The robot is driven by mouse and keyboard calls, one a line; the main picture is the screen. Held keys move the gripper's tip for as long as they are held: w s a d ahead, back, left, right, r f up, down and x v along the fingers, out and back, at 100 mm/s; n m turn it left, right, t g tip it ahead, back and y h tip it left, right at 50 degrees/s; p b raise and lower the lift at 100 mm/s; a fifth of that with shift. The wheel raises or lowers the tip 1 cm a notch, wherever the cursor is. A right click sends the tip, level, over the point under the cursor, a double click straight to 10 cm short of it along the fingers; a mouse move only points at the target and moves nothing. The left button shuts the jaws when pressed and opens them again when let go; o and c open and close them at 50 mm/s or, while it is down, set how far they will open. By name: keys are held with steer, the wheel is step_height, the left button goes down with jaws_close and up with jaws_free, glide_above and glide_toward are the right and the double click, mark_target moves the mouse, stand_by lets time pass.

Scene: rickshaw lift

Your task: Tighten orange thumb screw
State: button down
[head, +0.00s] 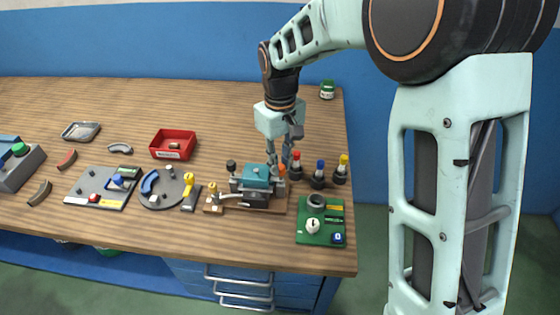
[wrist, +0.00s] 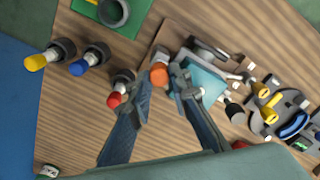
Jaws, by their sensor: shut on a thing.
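The orange thumb screw (head: 282,170) is at the right end of a small fixture with a teal block (head: 256,172) on a wooden base (head: 277,206). In the wrist view the orange screw head (wrist: 159,73) shows between my fingertips, next to the teal block (wrist: 205,82). My gripper (head: 287,163) points down over the screw from above. In the wrist view my gripper (wrist: 161,84) has its fingers on either side of the orange head, shut on it. The contact is partly hidden by the fingers.
Red (head: 295,163), blue (head: 319,174) and yellow (head: 341,169) topped posts stand close to the right of the fixture. A green board (head: 334,212) lies in front of them. A red bin (head: 172,144) and other fixtures are to the left. The table's back is mostly clear.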

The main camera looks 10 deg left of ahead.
mark_target(280, 166)
steer(key=c, duration=1.8)
jaws_free()
steer(key=shift+o, duration=0.2)
steer(key=shift+r, duration=0.1)
step_height(280, 166, up, 12)
